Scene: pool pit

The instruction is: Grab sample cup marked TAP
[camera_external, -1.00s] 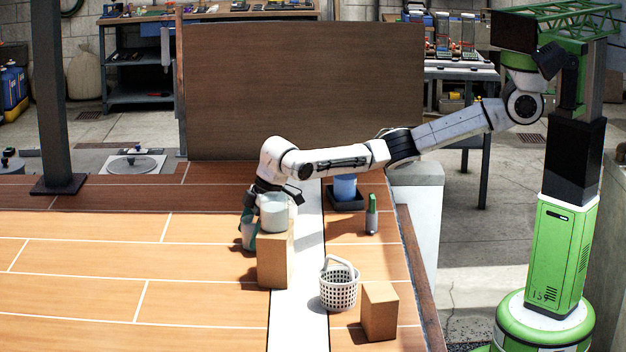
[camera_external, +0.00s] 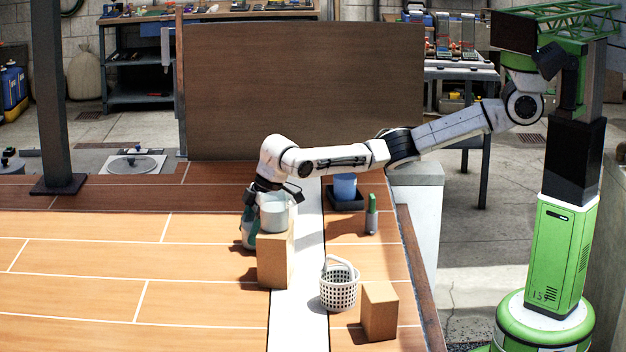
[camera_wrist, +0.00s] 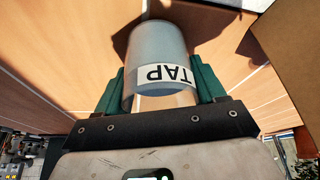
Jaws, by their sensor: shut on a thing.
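The sample cup marked TAP (camera_wrist: 158,48) is a pale translucent cup with a white label in black letters, upside down in the wrist view. The green fingers of my gripper (camera_wrist: 160,84) lie on both its sides and are shut on it. In the external view my gripper (camera_external: 250,222) points down at the left of a brown box, with the TAP cup (camera_external: 247,241) partly hidden by its fingers and the box. Whether the cup touches the floor is unclear.
Another pale cup (camera_external: 273,213) stands on the brown box (camera_external: 273,262), close to my gripper. The tiled floor at left is clear.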

